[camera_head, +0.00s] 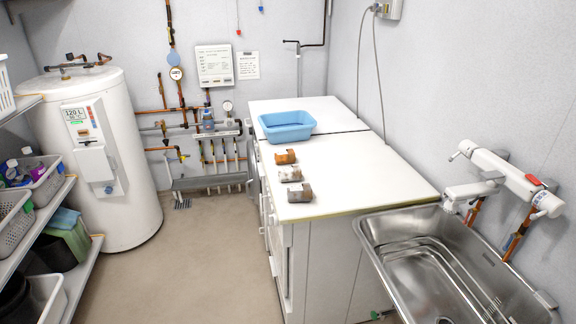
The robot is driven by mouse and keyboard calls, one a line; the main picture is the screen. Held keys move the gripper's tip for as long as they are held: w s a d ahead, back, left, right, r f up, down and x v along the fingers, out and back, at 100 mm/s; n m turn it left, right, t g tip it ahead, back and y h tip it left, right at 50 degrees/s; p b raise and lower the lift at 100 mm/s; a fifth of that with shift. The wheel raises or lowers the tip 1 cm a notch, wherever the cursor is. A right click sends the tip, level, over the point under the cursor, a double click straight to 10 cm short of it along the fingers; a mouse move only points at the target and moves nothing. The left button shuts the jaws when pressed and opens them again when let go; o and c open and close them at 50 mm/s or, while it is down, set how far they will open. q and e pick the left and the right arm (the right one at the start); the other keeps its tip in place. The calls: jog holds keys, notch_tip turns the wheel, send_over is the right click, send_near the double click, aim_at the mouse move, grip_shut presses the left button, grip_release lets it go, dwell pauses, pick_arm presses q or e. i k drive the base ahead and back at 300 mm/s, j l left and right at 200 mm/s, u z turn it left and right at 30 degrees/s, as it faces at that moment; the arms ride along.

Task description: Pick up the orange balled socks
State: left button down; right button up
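The orange balled socks (285,157) lie on the white countertop (365,170), near its left edge. They are the farthest back of a row of three small rolled bundles. A whitish bundle (290,174) lies just in front of them, and a grey-brown bundle (300,193) lies closest to the front. The three appear slightly apart. Neither of my grippers shows in the head view.
A blue basin (287,133) stands behind the socks. A steel sink (440,262) with a wall tap (480,190) is at the right front. A white water heater (125,170) and shelves with baskets (40,185) are on the left. The floor between is clear.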

aim_at(288, 156)
jog(key=i+j+z, duration=0.1)
jog(key=z, duration=0.4)
jog(key=i+j+z, duration=0.1)
jog(key=z, duration=0.4)
jog(key=i+j+z, duration=0.2)
jog(key=j, duration=0.2)
jog(key=j+z, duration=0.2)
jog(key=j, duration=0.2)
jog(key=i+j+z, duration=0.2)
jog(key=j, duration=0.2)
jog(key=j+z, duration=0.2)
jog(key=j, duration=0.25)
